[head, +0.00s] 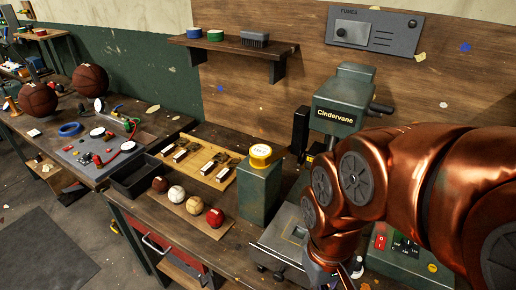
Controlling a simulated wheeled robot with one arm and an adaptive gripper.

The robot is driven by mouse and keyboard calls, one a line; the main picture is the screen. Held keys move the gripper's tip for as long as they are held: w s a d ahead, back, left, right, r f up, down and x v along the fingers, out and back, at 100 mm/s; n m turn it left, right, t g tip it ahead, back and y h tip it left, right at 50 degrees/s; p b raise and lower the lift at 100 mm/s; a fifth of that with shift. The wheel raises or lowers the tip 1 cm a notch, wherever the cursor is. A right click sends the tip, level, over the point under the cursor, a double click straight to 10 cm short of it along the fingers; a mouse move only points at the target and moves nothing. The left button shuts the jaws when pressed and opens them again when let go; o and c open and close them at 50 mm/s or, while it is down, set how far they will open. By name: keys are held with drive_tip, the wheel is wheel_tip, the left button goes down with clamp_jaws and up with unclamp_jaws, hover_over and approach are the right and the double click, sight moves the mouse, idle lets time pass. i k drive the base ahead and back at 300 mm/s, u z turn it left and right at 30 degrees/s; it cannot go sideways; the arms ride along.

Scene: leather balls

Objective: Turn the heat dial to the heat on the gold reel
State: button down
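The gold reel (261,157) sits on top of a green block on the workbench, left of the press marked Cindervane (342,98). Its pale face carries dark marks that are too small to read surely. A green control box (398,262) with a red switch and dark buttons stands at the lower right, partly behind my arm. I cannot make out a heat dial for certain. My copper arm comes in from the right, in front of the press. My gripper (342,278) is low at the bottom edge, partly cut off, and its fingers are not clear.
A board with several balls, among them a red ball (215,217), lies left of the green block. A black tray (134,175) and a wooden board (205,160) with metal parts are behind it. A shelf (236,46) hangs on the wall. Floor is open at lower left.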

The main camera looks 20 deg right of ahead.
sight(406, 243)
drive_tip(key=u, duration=1.2)
drive_tip(key=k, duration=0.9)
drive_tip(key=z, duration=1.1)
